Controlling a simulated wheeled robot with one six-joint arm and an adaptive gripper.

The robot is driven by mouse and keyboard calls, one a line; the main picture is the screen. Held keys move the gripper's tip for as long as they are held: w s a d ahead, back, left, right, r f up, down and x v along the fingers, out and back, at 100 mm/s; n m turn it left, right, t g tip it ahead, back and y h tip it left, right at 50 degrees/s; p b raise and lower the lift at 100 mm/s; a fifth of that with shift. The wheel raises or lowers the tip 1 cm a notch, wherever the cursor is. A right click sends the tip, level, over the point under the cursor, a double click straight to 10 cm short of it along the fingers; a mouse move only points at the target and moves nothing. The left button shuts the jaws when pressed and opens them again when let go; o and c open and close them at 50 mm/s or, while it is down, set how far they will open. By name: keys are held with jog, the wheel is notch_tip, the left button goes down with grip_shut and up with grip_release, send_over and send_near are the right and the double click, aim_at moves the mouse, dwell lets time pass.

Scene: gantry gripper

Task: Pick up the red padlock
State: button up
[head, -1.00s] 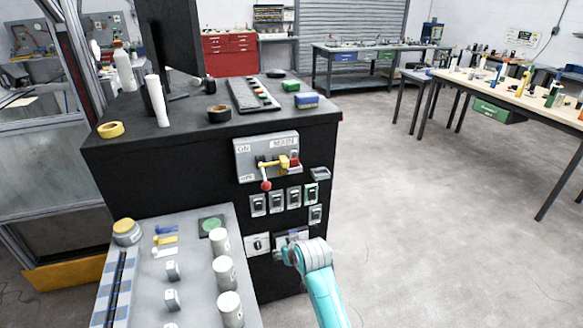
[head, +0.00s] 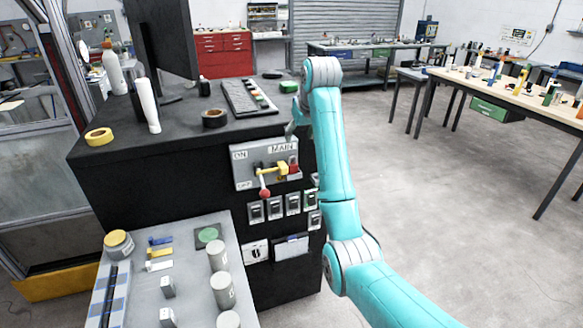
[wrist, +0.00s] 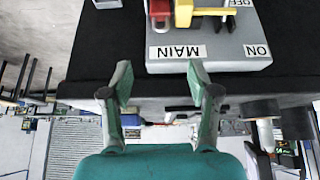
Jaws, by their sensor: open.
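The red padlock (head: 293,169) is at the right end of a yellow bar (head: 271,171) on the grey MAIN switch panel (head: 242,177), on the front of the black cabinet. In the wrist view, which is upside down, the red padlock (wrist: 160,9) is at the top edge and partly cut off. My gripper (head: 289,132) is in front of the cabinet's upper edge, above the padlock and apart from it. In the wrist view my gripper (wrist: 160,76) has its two fingers spread, with nothing between them.
A lever with a red knob (head: 265,194) hangs below the yellow bar. Several small switches (head: 274,208) sit under the panel. The floor to the right is open.

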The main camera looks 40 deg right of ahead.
send_near(293, 156)
jog(key=x, duration=0.3)
jog(key=shift+x, duration=2.65)
jog(key=shift+a, duration=0.1)
grip_shut()
